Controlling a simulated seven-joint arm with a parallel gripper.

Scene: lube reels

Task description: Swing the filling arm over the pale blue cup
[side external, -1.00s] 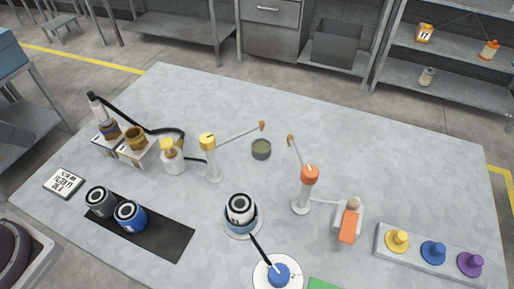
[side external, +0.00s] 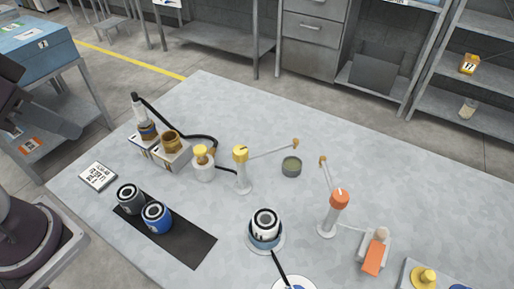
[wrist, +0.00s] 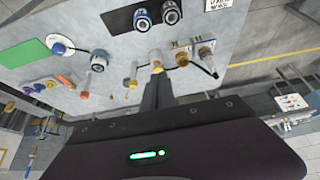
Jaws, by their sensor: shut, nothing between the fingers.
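A white post with a yellow cap (side external: 241,154) carries a thin swing arm (side external: 270,150) that points right and ends in a brown tip. A second post with an orange cap (side external: 339,198) has a short arm leaning up-left to a brown tip (side external: 323,160). A grey-green cup (side external: 291,166) stands between them. A black-and-white canister (side external: 265,221) sits on a pale blue round base (side external: 264,241); I cannot tell whether that is the pale blue cup. My gripper (wrist: 158,78) is shut and empty in the wrist view, its fingertips by a yellow cap (wrist: 157,66); any contact is unclear.
Two jars (side external: 156,216) stand on a black mat (side external: 195,243). Boxes with a black hose (side external: 180,125) and a yellow-capped bottle (side external: 203,162) stand left of the yellow post. A grey block with an orange flap (side external: 374,257) stands at right. The far tabletop is bare.

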